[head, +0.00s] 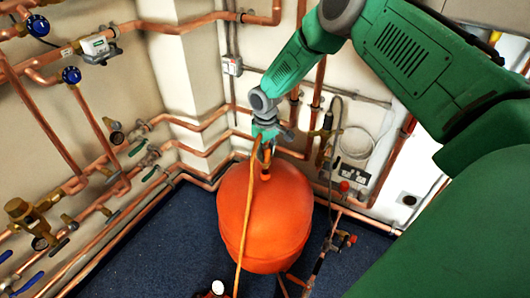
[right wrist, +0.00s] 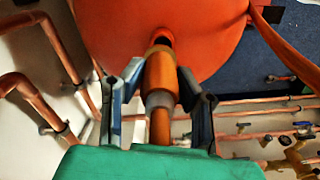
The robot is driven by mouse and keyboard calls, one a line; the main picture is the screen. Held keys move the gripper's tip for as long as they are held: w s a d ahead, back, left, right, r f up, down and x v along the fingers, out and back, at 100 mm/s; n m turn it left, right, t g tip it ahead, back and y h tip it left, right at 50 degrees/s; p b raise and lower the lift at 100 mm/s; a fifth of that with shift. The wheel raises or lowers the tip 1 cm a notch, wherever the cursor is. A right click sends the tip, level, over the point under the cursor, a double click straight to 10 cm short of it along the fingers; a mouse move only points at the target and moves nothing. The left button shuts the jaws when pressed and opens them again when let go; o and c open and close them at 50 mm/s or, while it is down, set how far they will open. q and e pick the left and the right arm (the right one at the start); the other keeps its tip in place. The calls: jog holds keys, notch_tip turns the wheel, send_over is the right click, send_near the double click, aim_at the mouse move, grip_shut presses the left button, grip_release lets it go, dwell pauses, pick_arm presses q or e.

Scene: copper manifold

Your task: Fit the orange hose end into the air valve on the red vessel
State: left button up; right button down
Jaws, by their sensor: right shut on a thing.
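The red vessel (head: 262,222), a rounded orange-red tank, stands on the blue floor near the wall corner. Its air valve (head: 265,175) is on top; in the right wrist view it shows as a dark round opening (right wrist: 160,38). My right gripper (head: 266,138) is above the vessel, shut on the orange hose end (right wrist: 161,80), which has a grey collar. The tip points at the opening and overlaps its edge in the right wrist view; I cannot tell whether it is inside. The orange hose (head: 244,230) hangs across the vessel. My left gripper is not in view.
Copper pipes (head: 200,125) with valves run along both walls around the vessel. A black cable (head: 335,125) and a white socket (head: 354,176) are on the wall to the right. Blue floor (head: 165,245) is clear left of the vessel.

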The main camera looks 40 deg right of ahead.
aim_at(266, 162)
jog(key=shift+a, duration=0.15)
jog(key=shift+f, duration=0.15)
jog(key=shift+f+b, duration=0.9)
jog(key=shift+f, duration=0.35)
jog(key=shift+s+f+b, duration=0.1)
jog(key=shift+f+b, duration=0.2)
jog(key=shift+f, duration=0.4)
dwell(0.6)
jog(key=c, duration=1.1)
grip_release()
